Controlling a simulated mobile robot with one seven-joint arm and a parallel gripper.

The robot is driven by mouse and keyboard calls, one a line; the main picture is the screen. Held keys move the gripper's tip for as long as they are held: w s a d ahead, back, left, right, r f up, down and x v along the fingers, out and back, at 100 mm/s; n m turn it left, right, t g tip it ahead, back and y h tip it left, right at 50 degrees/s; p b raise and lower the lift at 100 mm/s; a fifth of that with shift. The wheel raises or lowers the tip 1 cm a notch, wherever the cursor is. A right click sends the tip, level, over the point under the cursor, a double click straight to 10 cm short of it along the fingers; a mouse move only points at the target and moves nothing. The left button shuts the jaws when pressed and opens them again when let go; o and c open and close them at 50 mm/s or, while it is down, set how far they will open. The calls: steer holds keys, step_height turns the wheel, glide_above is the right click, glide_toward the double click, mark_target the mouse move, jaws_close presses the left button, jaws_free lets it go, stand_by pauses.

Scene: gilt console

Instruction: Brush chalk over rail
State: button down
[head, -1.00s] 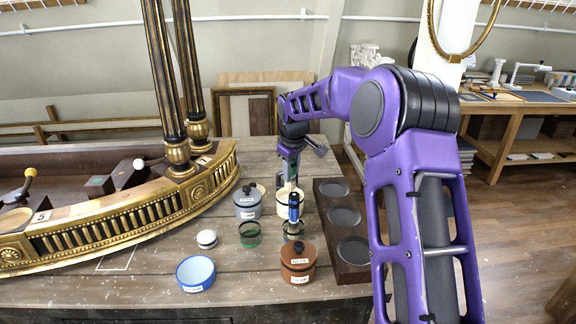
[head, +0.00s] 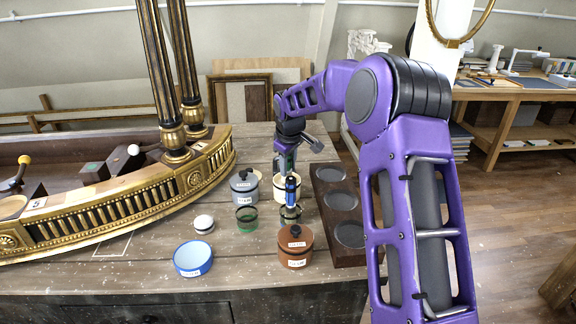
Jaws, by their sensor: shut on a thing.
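The gilt console's curved gold rail (head: 122,202), with a fluted front, runs across the left of the bench. My gripper (head: 289,176) points down at the middle of the bench, mostly hidden behind a slim upright blue-handled tool (head: 291,188), seemingly the brush. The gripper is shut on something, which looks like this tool. The tool's lower end is at a small clear glass jar (head: 291,215); I cannot tell whether it is inside. A cream pot (head: 280,190) stands just behind. No chalk can be made out for certain.
A dark tray (head: 338,216) with round wells lies right. Two tall columns (head: 168,90) rise from the console.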

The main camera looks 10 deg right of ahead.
steer(key=shift+f, duration=0.6)
stand_by(1.4)
steer(key=shift+r+p, duration=0.6)
steer(key=shift+r, duration=2.95)
